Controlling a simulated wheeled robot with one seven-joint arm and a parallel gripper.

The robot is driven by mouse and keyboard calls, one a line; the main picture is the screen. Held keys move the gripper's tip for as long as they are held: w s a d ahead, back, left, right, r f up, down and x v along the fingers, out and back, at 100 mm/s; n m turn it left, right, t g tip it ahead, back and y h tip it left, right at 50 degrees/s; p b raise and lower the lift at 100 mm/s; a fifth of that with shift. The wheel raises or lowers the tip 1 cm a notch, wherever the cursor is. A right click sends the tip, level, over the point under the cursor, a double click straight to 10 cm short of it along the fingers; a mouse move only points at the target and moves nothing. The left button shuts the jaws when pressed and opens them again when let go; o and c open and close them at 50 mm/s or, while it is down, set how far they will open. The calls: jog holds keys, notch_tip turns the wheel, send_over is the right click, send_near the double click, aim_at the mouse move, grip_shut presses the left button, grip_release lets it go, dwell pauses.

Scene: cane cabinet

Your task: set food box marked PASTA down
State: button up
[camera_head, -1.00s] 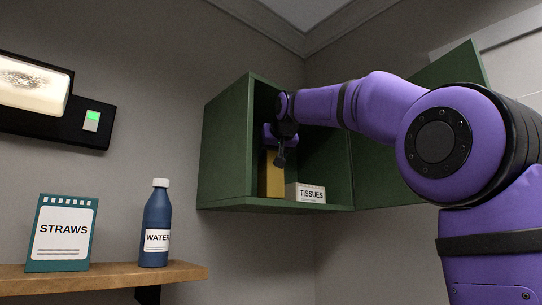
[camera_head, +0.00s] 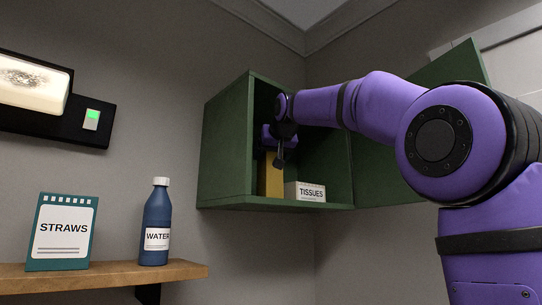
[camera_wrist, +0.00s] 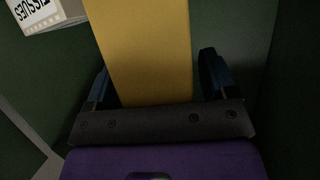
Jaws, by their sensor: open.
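A yellow food box (camera_head: 270,178) stands upright on the floor of the green cabinet (camera_head: 228,150), left of the tissues box. No PASTA lettering shows on the sides I see. In the wrist view the yellow box (camera_wrist: 145,50) lies between the fingers of my gripper (camera_wrist: 158,80). The fingers are spread, one on each side, and a gap shows at the right finger. In the head view my gripper (camera_head: 279,158) is inside the cabinet at the box's upper part and hides some of it.
A white tissues box (camera_head: 306,192) stands close beside the yellow box. The cabinet door (camera_head: 455,70) is swung open at the right, behind my arm. A straws box (camera_head: 62,232) and a water bottle (camera_head: 156,225) stand on a wooden shelf (camera_head: 110,272) at lower left.

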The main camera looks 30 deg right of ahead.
jog(key=v, duration=1.2)
jog(key=s+a+f+g+y, duration=0.1)
jog(key=s+f, duration=0.7)
jog(key=f, duration=0.8)
jog(key=s+a+f+n+g, duration=0.1)
jog(key=s+a+f+g, duration=0.2)
jog(key=s+f, duration=0.4)
jog(key=s+a+f+n+g+y, duration=0.1)
jog(key=s+f+g, duration=0.3)
jog(key=f, duration=2.1)
jog(key=s+a, duration=0.1)
jog(key=s, duration=0.3)
jog(key=shift+s+f+y, duration=0.2)
jog(key=shift+s+y, duration=0.1)
